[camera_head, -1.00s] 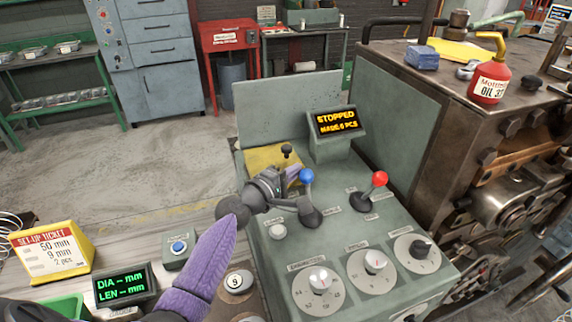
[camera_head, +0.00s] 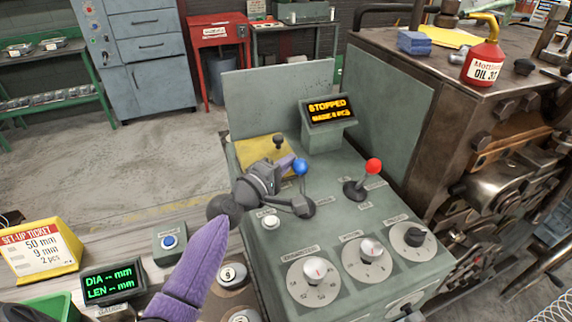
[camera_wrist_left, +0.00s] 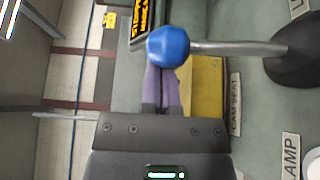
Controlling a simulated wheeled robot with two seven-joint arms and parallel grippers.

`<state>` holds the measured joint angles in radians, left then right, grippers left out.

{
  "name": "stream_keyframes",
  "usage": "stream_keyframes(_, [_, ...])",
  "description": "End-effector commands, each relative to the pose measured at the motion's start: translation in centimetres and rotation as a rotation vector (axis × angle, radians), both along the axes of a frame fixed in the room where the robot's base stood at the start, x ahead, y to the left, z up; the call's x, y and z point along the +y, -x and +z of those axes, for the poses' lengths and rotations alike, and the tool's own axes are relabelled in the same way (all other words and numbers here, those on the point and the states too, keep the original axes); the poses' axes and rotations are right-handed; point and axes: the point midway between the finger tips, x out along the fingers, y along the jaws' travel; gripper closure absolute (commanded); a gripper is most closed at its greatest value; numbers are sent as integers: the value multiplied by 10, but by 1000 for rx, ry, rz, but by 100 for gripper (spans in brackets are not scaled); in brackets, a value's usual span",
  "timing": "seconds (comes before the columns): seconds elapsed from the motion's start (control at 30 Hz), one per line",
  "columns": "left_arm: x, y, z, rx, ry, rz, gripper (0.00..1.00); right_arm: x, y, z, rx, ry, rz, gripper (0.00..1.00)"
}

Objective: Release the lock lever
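A lever with a blue ball knob (camera_head: 300,167) stands on the green control panel (camera_head: 340,222). A second lever with a red knob (camera_head: 373,166) stands to its right. I cannot read which one is labelled as the lock. My left gripper (camera_head: 289,162) is close beside the blue knob, its purple fingers pointing towards the display. In the left wrist view the fingers (camera_wrist_left: 162,90) look shut together, with nothing visible between them. The blue knob (camera_wrist_left: 168,46) covers their tips there, so contact is unclear. My right gripper is out of view.
A yellow cam seat (camera_head: 262,150) with a small black knob (camera_head: 278,141) lies behind the gripper. A display (camera_head: 327,111) reads STOPPED. Several dials (camera_head: 314,271) sit at the panel's front. A red oil can (camera_head: 482,62) stands on the machine at right.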

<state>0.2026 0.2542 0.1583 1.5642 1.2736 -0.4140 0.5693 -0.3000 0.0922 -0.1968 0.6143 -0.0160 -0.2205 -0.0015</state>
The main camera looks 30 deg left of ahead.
Motion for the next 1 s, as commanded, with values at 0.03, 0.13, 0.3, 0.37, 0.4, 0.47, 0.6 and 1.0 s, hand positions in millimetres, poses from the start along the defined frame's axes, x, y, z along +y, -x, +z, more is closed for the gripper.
stream_keyframes(0.03, [-2,1,-2,-12,-15,-2,100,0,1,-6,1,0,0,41])
stream_keyframes(0.13, [-6,5,-2,-48,-55,-2,100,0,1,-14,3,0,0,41])
stream_keyframes(0.3, [-15,13,-1,-130,-147,-3,100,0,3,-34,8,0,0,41])
stream_keyframes(0.37, [-19,16,0,-163,-187,-4,100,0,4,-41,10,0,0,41])
stream_keyframes(0.4, [-21,19,1,-184,-210,-3,100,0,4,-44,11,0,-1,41])
stream_keyframes(0.47, [-25,22,3,-215,-246,-4,100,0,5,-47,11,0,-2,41])
stream_keyframes(0.6, [-33,28,7,-243,-268,-2,100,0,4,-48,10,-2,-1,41])
stream_keyframes(1.0, [-44,39,8,-240,-270,-1,100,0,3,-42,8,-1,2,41])
